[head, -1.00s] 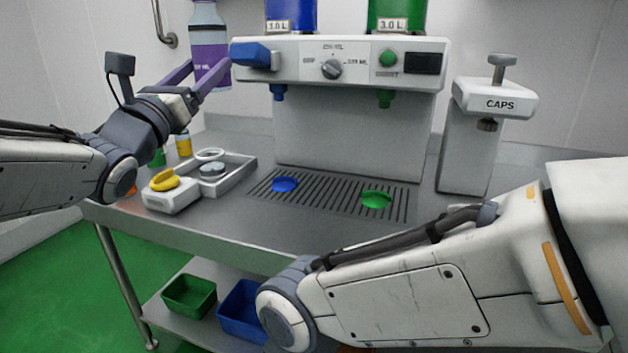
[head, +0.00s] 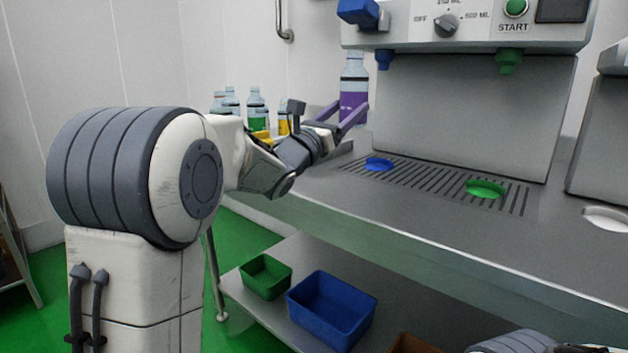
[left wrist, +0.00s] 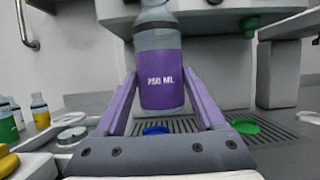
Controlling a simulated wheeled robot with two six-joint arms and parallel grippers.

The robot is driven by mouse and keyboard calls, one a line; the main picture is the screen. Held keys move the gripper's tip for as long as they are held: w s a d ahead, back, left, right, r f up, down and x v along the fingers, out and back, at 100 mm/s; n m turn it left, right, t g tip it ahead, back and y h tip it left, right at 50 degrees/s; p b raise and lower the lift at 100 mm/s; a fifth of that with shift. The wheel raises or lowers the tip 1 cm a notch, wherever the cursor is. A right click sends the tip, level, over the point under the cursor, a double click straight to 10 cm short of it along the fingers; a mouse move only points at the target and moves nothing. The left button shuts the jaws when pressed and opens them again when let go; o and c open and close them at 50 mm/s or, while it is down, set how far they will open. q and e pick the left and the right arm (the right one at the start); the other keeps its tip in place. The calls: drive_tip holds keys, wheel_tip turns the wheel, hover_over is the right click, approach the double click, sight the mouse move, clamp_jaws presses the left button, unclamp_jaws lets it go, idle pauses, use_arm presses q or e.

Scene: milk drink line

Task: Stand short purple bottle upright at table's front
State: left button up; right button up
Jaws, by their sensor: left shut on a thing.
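The short purple bottle (head: 353,95) has a clear upper part and a purple label. In the left wrist view the bottle (left wrist: 160,75) reads 250 ML on its label. My left gripper (head: 353,112) is shut on the bottle's lower part, one purple finger on each side. The bottle is upright and appears to be held above the metal table (head: 330,205), left of the filling machine's front. In the left wrist view the gripper (left wrist: 160,95) has its fingers along both sides of the label. My right gripper is not in view.
The filling machine (head: 470,105) stands at the back. Its drip grate has a blue disc (head: 379,164) and a green disc (head: 485,188). Several bottles, one green-labelled (head: 257,112), stand beyond my left arm. Green (head: 265,276) and blue (head: 331,308) bins sit on the lower shelf. The table's front right is clear.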

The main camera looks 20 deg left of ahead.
use_arm(q)
drive_tip(key=n+y+b, duration=0.1)
drive_tip(key=b, duration=0.4)
hover_over(311, 188)
wheel_tip(311, 188, down, 9)
drive_tip(key=shift+t, duration=0.3)
drive_tip(key=shift+w+f, duration=0.2)
drive_tip(key=shift+f, duration=2.7)
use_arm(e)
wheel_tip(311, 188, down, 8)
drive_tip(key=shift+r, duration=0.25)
use_arm(q)
drive_tip(key=shift+f+b, duration=0.1)
drive_tip(key=shift+b, duration=0.25)
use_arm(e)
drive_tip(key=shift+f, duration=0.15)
use_arm(q)
drive_tip(key=shift+f+b, duration=0.1)
drive_tip(key=shift+b, duration=0.7)
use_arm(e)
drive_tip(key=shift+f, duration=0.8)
use_arm(q)
drive_tip(key=o, duration=1.4)
drive_tip(key=shift+s+f, duration=0.1)
